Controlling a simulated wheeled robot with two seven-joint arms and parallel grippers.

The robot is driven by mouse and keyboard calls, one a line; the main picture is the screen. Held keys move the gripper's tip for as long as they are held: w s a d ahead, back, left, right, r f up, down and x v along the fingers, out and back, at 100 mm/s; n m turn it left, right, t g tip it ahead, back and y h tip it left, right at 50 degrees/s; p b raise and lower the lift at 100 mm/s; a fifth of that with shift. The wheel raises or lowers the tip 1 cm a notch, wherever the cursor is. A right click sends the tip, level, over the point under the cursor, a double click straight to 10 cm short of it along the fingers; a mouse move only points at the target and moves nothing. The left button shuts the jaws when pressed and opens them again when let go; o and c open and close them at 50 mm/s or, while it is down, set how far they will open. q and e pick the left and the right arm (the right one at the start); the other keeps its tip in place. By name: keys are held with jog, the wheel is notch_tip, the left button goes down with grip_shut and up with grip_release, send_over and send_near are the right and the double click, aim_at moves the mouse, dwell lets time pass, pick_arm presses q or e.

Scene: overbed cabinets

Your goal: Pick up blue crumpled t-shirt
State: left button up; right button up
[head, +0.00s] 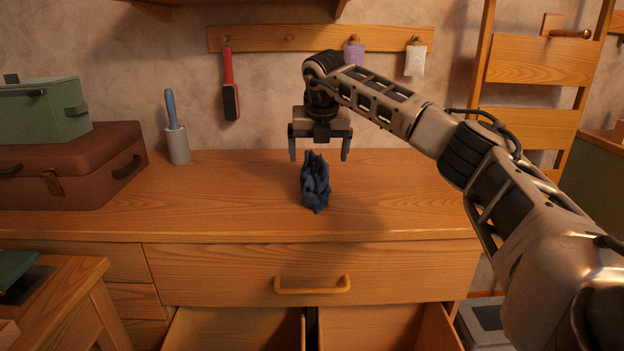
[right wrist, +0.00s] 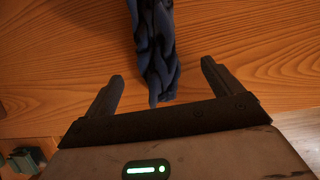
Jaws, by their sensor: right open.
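The blue crumpled t-shirt (head: 315,183) sits as a small bunched heap on top of the wooden dresser (head: 230,205). My right gripper (head: 319,158) is open and empty, pointing down, above the shirt and slightly behind it in the head view. In the right wrist view, the shirt (right wrist: 155,45) lies ahead of the gap between the two open fingers (right wrist: 163,85), roughly centred, with its near tip close to the gap. I cannot tell the exact height between fingertips and shirt. My left gripper does not show.
A brown suitcase (head: 75,165) with a green case (head: 45,112) on it stands at the left. A brush in a holder (head: 177,142) stands near the wall. A red brush (head: 230,85) hangs from the wall rack. Below, a drawer (head: 375,327) is open. The dresser top around the shirt is clear.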

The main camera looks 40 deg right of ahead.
aim_at(317, 168)
jog(key=x, duration=0.3)
jog(key=shift+w+f, duration=0.2)
jog(key=shift+f, duration=0.3)
jog(key=b+x, duration=0.1)
jog(key=x, duration=0.3)
jog(key=shift+d+f, duration=0.1)
jog(key=shift+f, duration=0.15)
jog(key=shift+w+f, duration=0.15)
jog(key=shift+f, duration=0.1)
jog(key=c, duration=1.1)
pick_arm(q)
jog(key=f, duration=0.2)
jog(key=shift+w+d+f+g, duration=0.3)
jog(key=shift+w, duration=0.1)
pick_arm(e)
jog(key=shift+r, duration=0.1)
jog(key=shift+c, duration=0.2)
